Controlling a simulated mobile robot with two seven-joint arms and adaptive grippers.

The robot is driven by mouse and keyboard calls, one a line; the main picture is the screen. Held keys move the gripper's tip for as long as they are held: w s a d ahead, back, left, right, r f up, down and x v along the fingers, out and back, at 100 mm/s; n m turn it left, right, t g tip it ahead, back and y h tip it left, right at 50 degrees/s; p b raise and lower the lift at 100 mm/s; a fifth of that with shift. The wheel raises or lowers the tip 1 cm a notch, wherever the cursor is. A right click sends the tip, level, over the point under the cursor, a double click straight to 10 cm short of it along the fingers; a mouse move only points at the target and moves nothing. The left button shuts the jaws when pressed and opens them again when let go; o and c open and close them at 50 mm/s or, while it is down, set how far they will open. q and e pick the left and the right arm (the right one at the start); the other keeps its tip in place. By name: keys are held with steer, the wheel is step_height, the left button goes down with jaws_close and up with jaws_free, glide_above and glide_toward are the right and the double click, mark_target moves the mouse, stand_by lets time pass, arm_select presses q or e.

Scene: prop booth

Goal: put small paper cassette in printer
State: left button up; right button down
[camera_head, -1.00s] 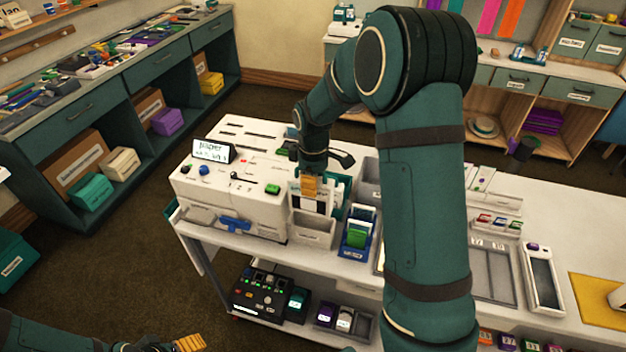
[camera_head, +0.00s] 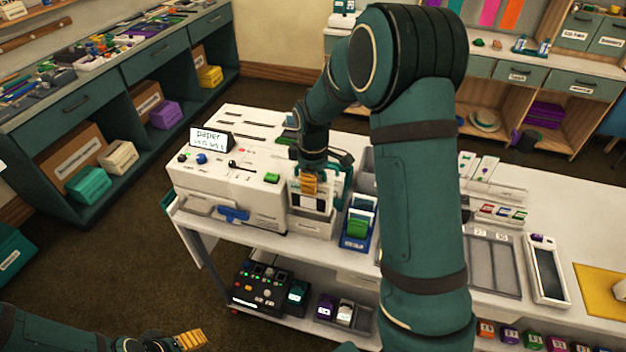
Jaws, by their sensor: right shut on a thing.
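The printer (camera_head: 228,165) is a white box with a small "paper" display and coloured buttons on the left end of the white table. My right gripper (camera_head: 310,190) reaches down just right of the printer and is shut on a pale, flat piece (camera_head: 313,204), which looks like the small paper cassette. It stands over a light holder (camera_head: 312,222); whether it touches the holder I cannot tell. The fingers hide much of it. My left gripper (camera_head: 190,340) is at the bottom left, away from the table; its finger opening is unclear.
A blue bin with green contents (camera_head: 357,225) stands close to the right of my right gripper. Grey trays (camera_head: 492,262) lie further right. A dark control box (camera_head: 265,285) sits on the lower shelf. Floor (camera_head: 110,250) left of the table is clear.

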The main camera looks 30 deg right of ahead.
mark_target(313, 201)
steer(key=shift+f+b, duration=0.35)
steer(key=shift+f, duration=0.1)
steer(key=shift+f+b, duration=1.6)
steer(key=shift+f, duration=0.6)
steer(key=shift+f+b, duration=0.85)
steer(key=shift+f, duration=0.3)
steer(key=shift+f, duration=0.15)
steer(key=shift+c, duration=2.4)
jaws_free()
step_height(313, 201, up, 12)
